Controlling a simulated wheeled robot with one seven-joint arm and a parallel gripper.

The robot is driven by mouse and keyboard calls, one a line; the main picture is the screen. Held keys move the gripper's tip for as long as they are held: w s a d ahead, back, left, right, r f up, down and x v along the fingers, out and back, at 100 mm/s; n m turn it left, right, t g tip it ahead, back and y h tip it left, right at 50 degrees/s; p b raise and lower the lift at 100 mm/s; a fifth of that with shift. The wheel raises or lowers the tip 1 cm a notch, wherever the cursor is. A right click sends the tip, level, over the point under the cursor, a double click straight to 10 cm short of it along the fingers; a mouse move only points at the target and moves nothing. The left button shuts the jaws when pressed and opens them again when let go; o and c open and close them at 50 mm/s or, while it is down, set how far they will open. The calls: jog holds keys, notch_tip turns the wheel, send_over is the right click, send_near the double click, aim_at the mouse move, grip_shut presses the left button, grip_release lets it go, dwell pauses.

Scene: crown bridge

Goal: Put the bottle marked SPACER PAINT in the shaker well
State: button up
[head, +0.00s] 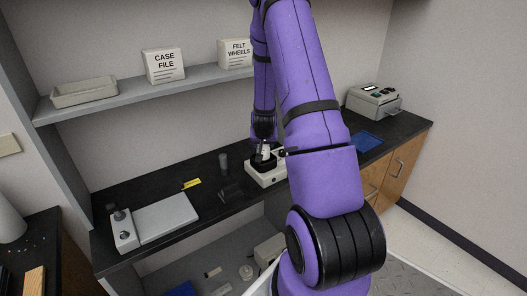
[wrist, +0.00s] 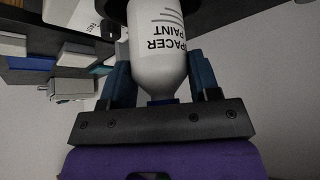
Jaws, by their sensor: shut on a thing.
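The white bottle marked SPACER PAINT (wrist: 157,60) is between the blue fingers of my gripper (wrist: 160,72) in the wrist view, its lettering upside down in the picture. My gripper is shut on it near its neck. In the head view my gripper (head: 265,147) points down over the white shaker (head: 265,180) on the black counter, with a little of the bottle showing. The bottle's lower end meets the dark round well (head: 262,163); I cannot tell how deep it sits. My arm hides the shaker's right side.
A dark grey cylinder (head: 223,163), a dark stand (head: 231,192) and a yellow tag (head: 191,183) are left of the shaker. A grey-white device (head: 160,222) stands farther left. A blue mat (head: 367,141) and a boxy machine (head: 374,101) are right. A shelf (head: 150,93) runs above.

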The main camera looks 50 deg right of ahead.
aim_at(263, 150)
jog(key=shift+f, duration=1.75)
jog(key=shift+f, duration=0.15)
jog(key=o, duration=1.1)
jog(key=shift+o, duration=0.2)
jog(key=s+a+r+n+t+y, duration=0.15)
jog(key=s+a+r, duration=0.25)
jog(key=a+r, duration=0.95)
jog(key=s+a+r+n+y, duration=0.2)
jog(key=s+a+r+n, duration=0.15)
jog(key=a+r, duration=0.95)
jog(key=s+a+r+n, duration=0.1)
jog(key=s+a+r, duration=0.1)
jog(key=s+r, duration=0.2)
jog(key=s+a+r+n+y, duration=0.1)
jog(key=s+a+r+n, duration=0.1)
jog(key=s, duration=0.6)
jog(key=s+a+r+n, duration=0.1)
jog(key=s+a+r, duration=0.3)
jog(key=s+r, duration=0.2)
jog(key=shift+a+g, duration=0.25)
jog(key=shift+g, duration=0.2)
